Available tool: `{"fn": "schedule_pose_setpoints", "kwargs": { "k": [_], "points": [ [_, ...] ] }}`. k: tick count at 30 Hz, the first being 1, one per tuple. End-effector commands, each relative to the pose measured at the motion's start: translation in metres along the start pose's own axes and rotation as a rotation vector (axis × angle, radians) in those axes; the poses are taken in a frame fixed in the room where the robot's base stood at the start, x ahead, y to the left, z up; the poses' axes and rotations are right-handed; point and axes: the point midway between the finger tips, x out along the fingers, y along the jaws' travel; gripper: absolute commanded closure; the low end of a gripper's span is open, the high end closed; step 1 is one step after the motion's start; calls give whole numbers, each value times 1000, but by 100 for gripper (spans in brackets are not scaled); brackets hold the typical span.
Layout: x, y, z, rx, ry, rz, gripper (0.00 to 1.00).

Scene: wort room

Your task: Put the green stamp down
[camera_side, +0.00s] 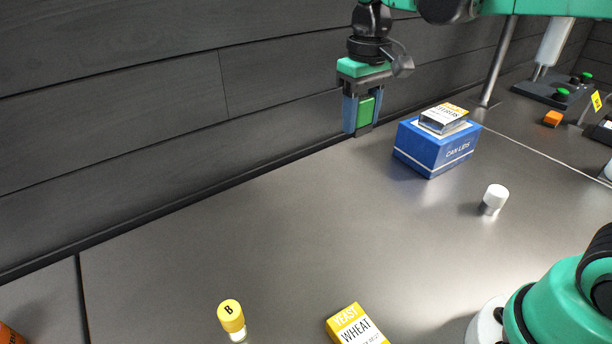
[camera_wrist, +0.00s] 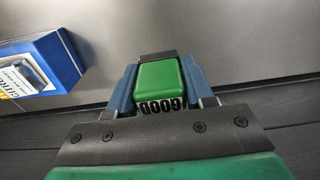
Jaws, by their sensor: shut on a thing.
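The green stamp (camera_side: 365,111) is held between the blue fingers of my gripper (camera_side: 359,118), above the worktop (camera_side: 265,220) near the wall. In the wrist view the green stamp (camera_wrist: 160,82) sits between the two fingers of my gripper (camera_wrist: 158,88). Upside-down lettering that seems to read GOOD shows on its near face, and a dark part shows at its far end. My gripper is shut on it. The stamp appears clear of the worktop.
A blue CAN LIDS box (camera_side: 435,150) with a small white-and-yellow box (camera_side: 443,118) on top stands right of my gripper. A white-capped vial (camera_side: 494,198), a yellow-capped vial (camera_side: 231,317) and a yeast packet (camera_side: 355,325) are farther off. The middle of the worktop is clear.

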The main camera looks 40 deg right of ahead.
Motion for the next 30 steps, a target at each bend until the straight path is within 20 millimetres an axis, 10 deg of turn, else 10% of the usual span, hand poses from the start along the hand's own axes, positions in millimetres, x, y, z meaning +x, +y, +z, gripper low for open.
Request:
{"fn": "schedule_pose_setpoints", "kwargs": {
  "k": [20,30],
  "points": [
    [-28,19,72,0,0,-2,100],
    [36,20,74,-1,0,-2,100]
  ]
}}
